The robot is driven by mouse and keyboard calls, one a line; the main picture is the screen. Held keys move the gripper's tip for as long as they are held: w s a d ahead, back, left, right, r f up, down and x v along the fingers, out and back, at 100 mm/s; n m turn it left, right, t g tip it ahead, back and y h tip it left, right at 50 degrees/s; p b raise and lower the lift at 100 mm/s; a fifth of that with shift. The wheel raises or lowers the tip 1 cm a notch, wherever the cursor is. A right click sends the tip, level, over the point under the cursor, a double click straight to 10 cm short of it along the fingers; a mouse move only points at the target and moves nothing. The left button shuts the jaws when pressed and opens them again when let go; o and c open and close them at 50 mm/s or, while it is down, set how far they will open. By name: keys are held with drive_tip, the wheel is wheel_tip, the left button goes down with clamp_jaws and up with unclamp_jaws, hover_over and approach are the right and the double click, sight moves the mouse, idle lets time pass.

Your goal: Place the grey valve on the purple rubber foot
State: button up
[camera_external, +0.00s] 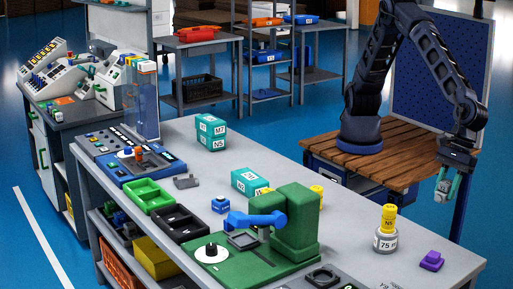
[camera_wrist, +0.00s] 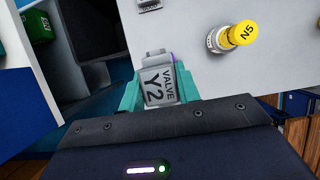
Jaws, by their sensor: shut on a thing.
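My gripper (camera_external: 447,186) is above the right end of the grey table, with teal fingers pointing down. In the wrist view, my gripper (camera_wrist: 159,97) is shut on the grey valve (camera_wrist: 161,84), labelled "VALVE Y2", one finger on each side. In the wrist view, only a thin purple edge shows beside the valve; the rest is hidden.
A yellow "N5" cylinder (camera_external: 388,218) stands on a grey cylinder marked 75 (camera_external: 385,241), left of the purple foot. A green press (camera_external: 297,222) with a blue lever stands farther left. A wooden-topped bench (camera_external: 330,149) is behind. The table around the foot is mostly clear.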

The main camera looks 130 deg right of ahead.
wheel_tip(320, 180, down, 18)
drive_tip(key=shift+r, duration=0.2)
idle(0.4)
drive_tip(key=o, duration=1)
drive_tip(key=shift+f, duration=0.1)
drive_tip(key=shift+o, duration=0.2)
drive_tip(key=v, duration=1.2)
